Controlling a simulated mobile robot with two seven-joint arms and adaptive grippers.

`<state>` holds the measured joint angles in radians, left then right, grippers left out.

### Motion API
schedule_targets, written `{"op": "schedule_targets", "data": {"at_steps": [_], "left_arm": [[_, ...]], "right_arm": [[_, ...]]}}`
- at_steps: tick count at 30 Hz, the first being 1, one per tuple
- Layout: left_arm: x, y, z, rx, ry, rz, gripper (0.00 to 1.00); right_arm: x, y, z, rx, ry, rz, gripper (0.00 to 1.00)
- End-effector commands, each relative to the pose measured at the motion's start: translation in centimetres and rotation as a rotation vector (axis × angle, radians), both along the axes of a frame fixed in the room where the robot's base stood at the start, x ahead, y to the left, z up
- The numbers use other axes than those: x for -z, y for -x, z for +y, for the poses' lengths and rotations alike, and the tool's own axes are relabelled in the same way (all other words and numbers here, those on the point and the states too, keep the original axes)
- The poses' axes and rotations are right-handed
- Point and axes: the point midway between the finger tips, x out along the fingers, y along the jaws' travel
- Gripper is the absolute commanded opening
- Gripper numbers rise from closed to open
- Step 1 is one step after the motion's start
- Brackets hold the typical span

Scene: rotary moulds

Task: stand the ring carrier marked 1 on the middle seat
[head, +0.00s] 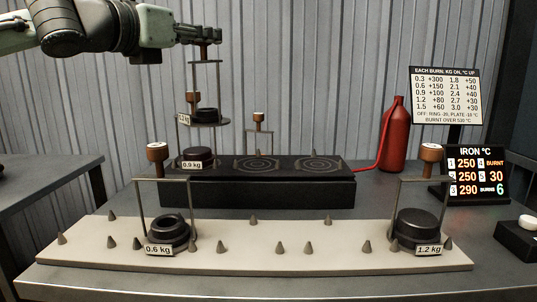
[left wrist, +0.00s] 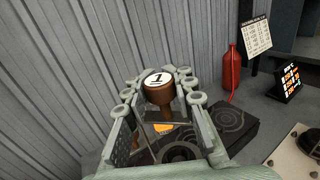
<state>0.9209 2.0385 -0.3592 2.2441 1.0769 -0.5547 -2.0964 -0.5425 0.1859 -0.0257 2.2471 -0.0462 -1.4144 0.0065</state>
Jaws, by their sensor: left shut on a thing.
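My left gripper (head: 207,35) is shut on the brown knob of a ring carrier (head: 206,122), holding it upright in the air. The knob, marked 1, shows between the fingers in the left wrist view (left wrist: 158,88). The carrier has a thin metal frame and a dark ring on its base, with a label partly cut off. It hangs above the left part of the black block. The middle seat (head: 257,164), with concentric circles, shows no ring on it. A small knobbed frame (head: 259,131) rises at its back edge; where it stands is unclear. My right gripper is out of view.
A carrier labelled 0.9 kg (head: 195,163) is on the left seat; the right seat (head: 316,165) is bare. Carriers labelled 0.6 kg (head: 168,231) and 1.2 kg (head: 417,226) stand on the pale front board (head: 250,256) among several cones. A red bottle (head: 394,140) with a hose stands right.

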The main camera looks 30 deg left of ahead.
Motion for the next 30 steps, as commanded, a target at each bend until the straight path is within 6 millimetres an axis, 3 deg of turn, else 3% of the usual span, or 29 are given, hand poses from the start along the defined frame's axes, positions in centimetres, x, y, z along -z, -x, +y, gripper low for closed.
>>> {"op": "schedule_targets", "data": {"at_steps": [5, 11, 15, 21, 30], "left_arm": [[0.8, -1.4, -0.5, 0.007, 0.002, 0.000, 0.00], [2.6, -4.3, -1.5, 0.009, 0.007, 0.000, 0.00], [3.7, -6.4, -2.1, 0.008, 0.008, -0.002, 0.00], [5.5, -9.2, -2.9, 0.005, 0.007, -0.003, 0.00], [7.3, -11.2, -3.3, -0.001, -0.001, -0.003, 0.00]], "right_arm": [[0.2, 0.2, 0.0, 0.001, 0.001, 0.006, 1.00], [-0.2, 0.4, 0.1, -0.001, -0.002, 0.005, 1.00], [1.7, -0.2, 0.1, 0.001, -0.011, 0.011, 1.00], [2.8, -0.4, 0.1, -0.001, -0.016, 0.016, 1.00], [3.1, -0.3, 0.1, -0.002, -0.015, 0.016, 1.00]]}}
